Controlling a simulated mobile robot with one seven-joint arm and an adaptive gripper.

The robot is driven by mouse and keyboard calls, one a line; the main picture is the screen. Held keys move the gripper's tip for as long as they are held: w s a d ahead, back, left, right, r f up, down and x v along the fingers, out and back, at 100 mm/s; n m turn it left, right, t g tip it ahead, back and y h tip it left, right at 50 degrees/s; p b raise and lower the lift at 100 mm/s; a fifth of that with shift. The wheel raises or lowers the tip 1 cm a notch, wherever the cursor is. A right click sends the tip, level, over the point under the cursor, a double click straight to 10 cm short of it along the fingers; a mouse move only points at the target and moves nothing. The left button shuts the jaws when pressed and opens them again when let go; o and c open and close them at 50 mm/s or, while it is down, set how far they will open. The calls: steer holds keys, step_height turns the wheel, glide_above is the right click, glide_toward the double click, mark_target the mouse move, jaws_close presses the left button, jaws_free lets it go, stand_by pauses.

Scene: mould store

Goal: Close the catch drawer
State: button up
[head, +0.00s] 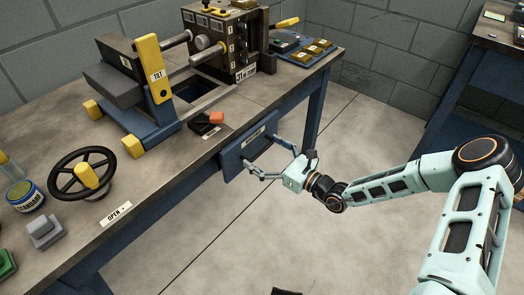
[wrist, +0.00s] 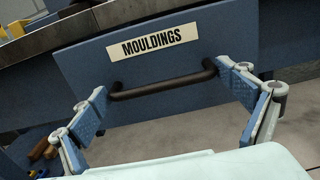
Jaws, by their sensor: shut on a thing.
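The catch drawer has a blue front (head: 232,157) under the bench edge, and it looks a little proud of the bench. In the wrist view the drawer front (wrist: 225,35) fills the upper middle, with a "MOULDINGS" label (wrist: 152,40). Its dark bar handle (wrist: 160,84) runs across below the label. My gripper (head: 262,153) is at the drawer front. In the wrist view its two fingers (wrist: 165,80) are at the two ends of the handle, shut on it. The drawer's inside is hidden.
The bench (head: 165,190) carries a moulding machine (head: 225,45), a black handwheel (head: 60,178) and an "OPEN" label (head: 115,214). A small dark block with a red part (head: 216,118) lies above the drawer. Another bench (head: 480,100) stands at right. The floor (head: 380,120) between is clear.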

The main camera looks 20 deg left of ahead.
mark_target(253, 146)
steer(key=shift+c, duration=1.1)
steer(key=shift+p+x, duration=0.3)
steer(key=shift+x, duration=2.05)
steer(key=shift+s+r, duration=0.1)
steer(key=o, duration=1.4)
steer(key=shift+a, duration=0.15)
steer(key=v, duration=1.2)
